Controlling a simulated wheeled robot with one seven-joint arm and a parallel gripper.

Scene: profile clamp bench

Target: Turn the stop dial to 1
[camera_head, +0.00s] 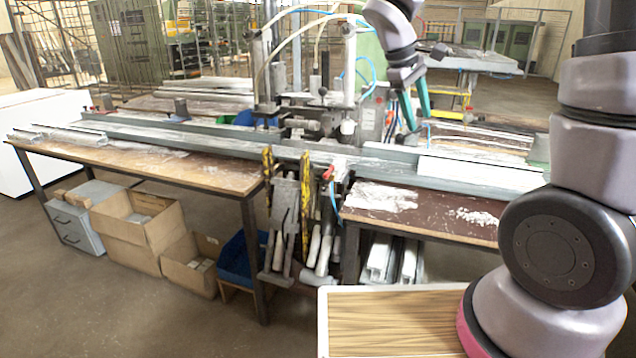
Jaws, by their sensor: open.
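My gripper (420,122) hangs from the top, right of the machine column. Its two teal fingers point down and stand apart, with nothing seen between them. The clamp machine (348,75) stands upright at the middle of the bench, with hoses and blue tubes around it. A grey box (372,118) sits on the machine's right side, just left of the fingers. I cannot make out the stop dial or its numbers; it may be small or hidden by the gripper. I cannot tell whether the fingers touch anything.
A long metal profile rail (240,146) runs across the wooden bench (200,170). A red handle (328,173) sticks out at its front. Cardboard boxes (130,225) and a grey drawer unit (75,228) stand below. A wood-grain top (390,325) is nearest. Open floor lies front left.

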